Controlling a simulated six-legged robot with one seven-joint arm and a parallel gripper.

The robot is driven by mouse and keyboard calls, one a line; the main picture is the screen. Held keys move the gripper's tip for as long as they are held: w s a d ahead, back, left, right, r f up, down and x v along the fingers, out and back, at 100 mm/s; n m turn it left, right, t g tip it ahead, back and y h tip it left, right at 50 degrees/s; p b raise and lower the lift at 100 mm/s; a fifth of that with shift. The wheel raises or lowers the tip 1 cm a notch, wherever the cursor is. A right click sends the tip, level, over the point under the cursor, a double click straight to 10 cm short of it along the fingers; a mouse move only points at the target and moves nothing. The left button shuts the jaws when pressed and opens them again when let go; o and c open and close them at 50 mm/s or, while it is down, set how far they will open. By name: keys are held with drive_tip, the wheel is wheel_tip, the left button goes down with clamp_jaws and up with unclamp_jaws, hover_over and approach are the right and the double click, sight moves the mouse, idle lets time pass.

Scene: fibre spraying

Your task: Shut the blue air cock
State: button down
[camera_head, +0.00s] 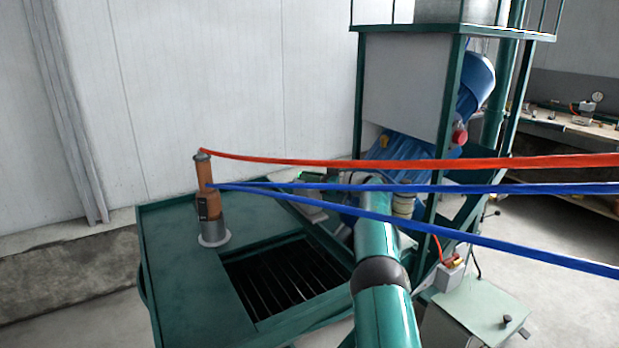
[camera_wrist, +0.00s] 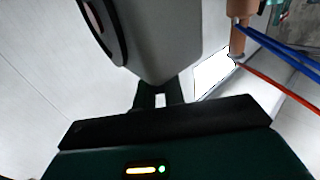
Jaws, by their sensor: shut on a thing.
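I cannot pick out the blue air cock for certain in either view. An orange cylindrical device (camera_head: 208,203) stands upright on the green table in the head view, with two blue hoses (camera_head: 400,188) joined to its side and a red hose (camera_head: 420,163) at its top. The device also shows at the upper right of the wrist view (camera_wrist: 240,10). My gripper (camera_wrist: 158,97) shows only in the wrist view, its two fingers shut on a large grey rounded body (camera_wrist: 165,45) with a dark oval rim. Where the fingertips touch it is hidden.
The green table (camera_head: 185,250) has a dark grated opening (camera_head: 275,278). A tall green-framed machine (camera_head: 405,85) stands behind it. A small box with an orange-red part (camera_head: 450,272) is at the lower right. A workbench with a gauge (camera_head: 597,97) is at the far right. The hoses cross rightward.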

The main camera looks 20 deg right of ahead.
drive_tip(key=c, duration=1.5)
unclamp_jaws()
drive_tip(key=shift+r, duration=1.6)
drive_tip(key=shift+s+a+r, duration=0.15)
drive_tip(key=shift+s+r, duration=0.75)
drive_tip(key=shift+r, duration=0.05)
drive_tip(key=s+r, duration=0.2)
drive_tip(key=s, duration=0.2)
drive_tip(key=s+a+r, duration=0.1)
drive_tip(key=s+r, duration=0.2)
drive_tip(key=s, duration=0.1)
drive_tip(key=s+a+r, duration=0.1)
drive_tip(key=s+r, duration=0.1)
drive_tip(key=s, duration=0.2)
drive_tip(key=shift+a+r, duration=0.25)
drive_tip(key=shift+r, duration=0.15)
drive_tip(key=shift+o, duration=0.3)
